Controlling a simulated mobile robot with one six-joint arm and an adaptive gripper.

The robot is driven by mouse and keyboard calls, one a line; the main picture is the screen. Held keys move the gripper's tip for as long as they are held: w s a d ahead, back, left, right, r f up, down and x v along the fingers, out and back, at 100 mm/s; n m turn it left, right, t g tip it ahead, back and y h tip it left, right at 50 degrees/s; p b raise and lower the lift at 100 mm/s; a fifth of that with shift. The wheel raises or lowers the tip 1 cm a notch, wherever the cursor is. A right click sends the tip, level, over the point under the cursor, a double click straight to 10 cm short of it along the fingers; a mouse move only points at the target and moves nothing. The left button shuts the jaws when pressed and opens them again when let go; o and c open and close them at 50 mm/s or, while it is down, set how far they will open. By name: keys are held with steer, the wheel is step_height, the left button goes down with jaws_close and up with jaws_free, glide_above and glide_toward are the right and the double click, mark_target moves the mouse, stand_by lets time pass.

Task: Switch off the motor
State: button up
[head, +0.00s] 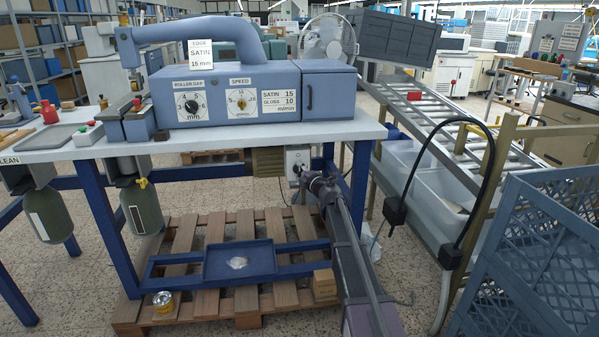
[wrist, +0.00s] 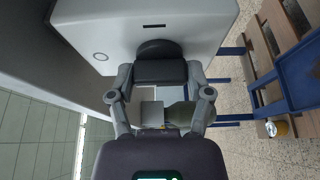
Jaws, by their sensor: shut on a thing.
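A light grey switch box (head: 298,157) is mounted under the front edge of the blue-legged table, below the blue machine (head: 240,90). In the wrist view the box (wrist: 110,20) fills the upper middle, with a black rotary knob (wrist: 160,47) on its face. My gripper (wrist: 160,76) is shut on the grip of the black knob, one finger on each side. In the head view my gripper (head: 304,176) reaches up to the front of the box and hides part of it. The knob's marks cannot be read.
A wooden pallet (head: 190,233) lies under the table, with a blue tray (head: 262,271), a small carton (head: 324,284) and a yellow tin (head: 163,301) in that area. A post with a black cable (head: 487,190) and a blue crate (head: 535,260) stand to the right.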

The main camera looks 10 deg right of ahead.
steer(key=o, duration=1.1)
steer(key=shift+o, duration=0.2)
steer(key=v, duration=1.2)
